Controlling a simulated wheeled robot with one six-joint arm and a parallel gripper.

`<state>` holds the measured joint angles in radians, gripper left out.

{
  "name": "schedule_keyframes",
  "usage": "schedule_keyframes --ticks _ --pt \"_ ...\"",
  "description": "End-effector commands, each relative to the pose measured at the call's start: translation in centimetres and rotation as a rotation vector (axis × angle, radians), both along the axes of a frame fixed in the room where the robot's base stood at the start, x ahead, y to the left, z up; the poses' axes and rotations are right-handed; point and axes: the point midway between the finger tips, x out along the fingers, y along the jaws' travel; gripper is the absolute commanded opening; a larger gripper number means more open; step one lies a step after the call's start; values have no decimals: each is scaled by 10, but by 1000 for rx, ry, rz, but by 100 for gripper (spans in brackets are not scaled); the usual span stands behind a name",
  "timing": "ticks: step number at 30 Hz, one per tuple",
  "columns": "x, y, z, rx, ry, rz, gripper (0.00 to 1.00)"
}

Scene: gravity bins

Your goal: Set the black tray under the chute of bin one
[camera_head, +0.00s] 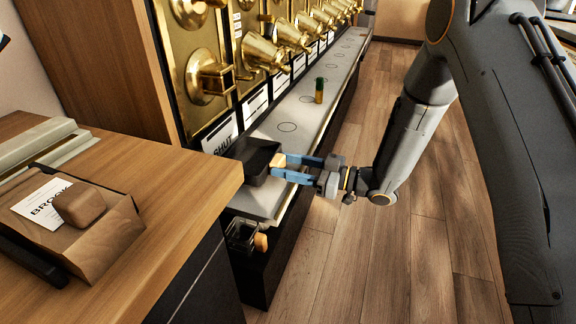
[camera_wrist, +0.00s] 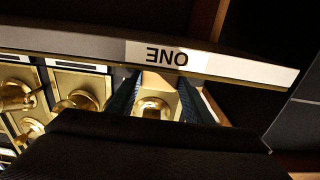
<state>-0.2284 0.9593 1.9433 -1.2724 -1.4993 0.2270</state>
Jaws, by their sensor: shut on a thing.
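The black tray (camera_head: 253,156) is at the near end of the pale shelf (camera_head: 262,203), below and slightly right of the nearest brass chute (camera_head: 207,76). My gripper (camera_head: 284,168) has its blue fingers closed on the tray's light wooden handle (camera_head: 278,160), from the right. Whether the tray touches the shelf is unclear. The tray also fills the lower wrist view (camera_wrist: 150,150), with my fingers (camera_wrist: 158,100) above it. A sign reading SHUT (camera_head: 219,138) is below the nearest chute.
A green-topped jar (camera_head: 319,90) stands further along the shelf, which has ring marks. A wooden counter (camera_head: 190,190) borders the tray on the left, with a brown paper bag (camera_head: 95,245) on it. A clear container (camera_head: 240,234) sits under the shelf. Floor on the right is open.

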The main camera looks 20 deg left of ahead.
Motion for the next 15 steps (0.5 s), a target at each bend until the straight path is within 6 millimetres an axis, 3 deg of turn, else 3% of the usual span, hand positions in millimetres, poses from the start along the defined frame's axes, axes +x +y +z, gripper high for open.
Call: schedule_keyframes --ticks 15 --pt "0 0 -6 1 0 0 3"
